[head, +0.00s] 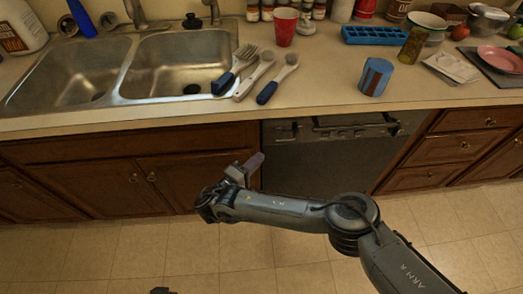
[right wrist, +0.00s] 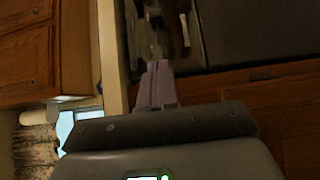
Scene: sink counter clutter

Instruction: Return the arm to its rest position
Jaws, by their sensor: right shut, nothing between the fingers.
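My right arm comes in from the lower right of the head view and reaches left, in front of the lower cabinets. My right gripper (head: 256,163) is shut and empty, below the counter's front edge and near the left side of the dishwasher (head: 320,155). In the right wrist view its closed fingers (right wrist: 157,82) show together with nothing between them.
The counter (head: 320,90) holds a double sink (head: 165,65), several brushes (head: 278,78), a red cup (head: 284,27), a blue can (head: 375,77) and a blue ice tray (head: 376,35). The tiled floor (head: 130,260) is clear.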

